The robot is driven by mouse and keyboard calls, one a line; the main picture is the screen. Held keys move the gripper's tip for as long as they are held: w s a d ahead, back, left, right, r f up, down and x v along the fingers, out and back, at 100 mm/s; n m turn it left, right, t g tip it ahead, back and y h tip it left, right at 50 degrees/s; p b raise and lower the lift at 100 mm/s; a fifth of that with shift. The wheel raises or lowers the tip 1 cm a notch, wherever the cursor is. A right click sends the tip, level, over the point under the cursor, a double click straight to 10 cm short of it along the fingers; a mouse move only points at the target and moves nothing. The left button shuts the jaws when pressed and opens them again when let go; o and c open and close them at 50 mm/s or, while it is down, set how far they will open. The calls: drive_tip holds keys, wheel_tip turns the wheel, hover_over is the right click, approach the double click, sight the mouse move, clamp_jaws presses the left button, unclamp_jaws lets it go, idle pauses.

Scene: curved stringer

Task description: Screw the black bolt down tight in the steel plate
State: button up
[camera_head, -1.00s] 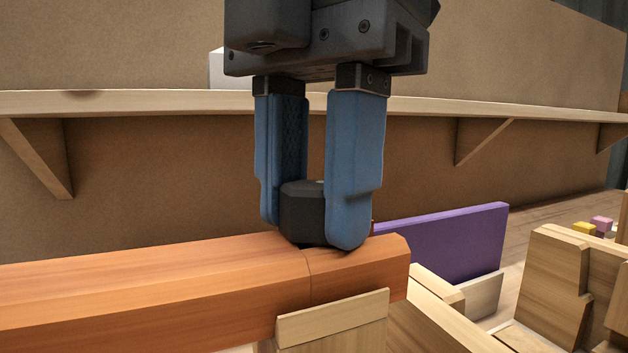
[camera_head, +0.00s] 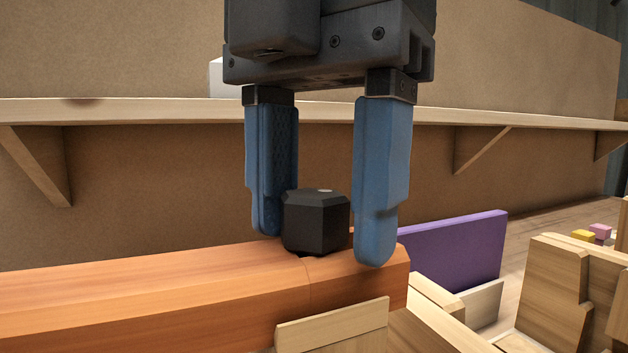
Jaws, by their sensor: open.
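The black bolt (camera_head: 316,222) shows as a dark, faceted head. It sits low on the top of the orange-brown wooden beam (camera_head: 150,285), near a seam close to the beam's right end. Its shank is not visible. My gripper (camera_head: 322,245) points down with its two blue fingers spread, one on each side of the bolt head. I cannot make out a steel plate in this view.
A wooden shelf (camera_head: 480,117) with brackets runs along the back wall behind my gripper. A purple board (camera_head: 455,255) stands at the right. Light wooden blocks (camera_head: 560,290) stand at the lower right. Small yellow and pink blocks (camera_head: 598,232) lie farther back.

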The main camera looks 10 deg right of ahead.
drive_tip(key=n+p, duration=0.1)
drive_tip(key=n, duration=0.4)
drive_tip(key=shift+w+r, duration=0.1)
drive_tip(key=shift+w, duration=0.05)
drive_tip(key=n, duration=0.4)
drive_tip(key=shift+w+p, duration=0.15)
drive_tip(key=shift+p, duration=0.15)
drive_tip(key=shift+a+r, duration=0.1)
drive_tip(key=shift+r, duration=0.25)
drive_tip(key=shift+c, duration=0.2)
drive_tip(key=c, duration=1)
drive_tip(key=shift+f, duration=0.1)
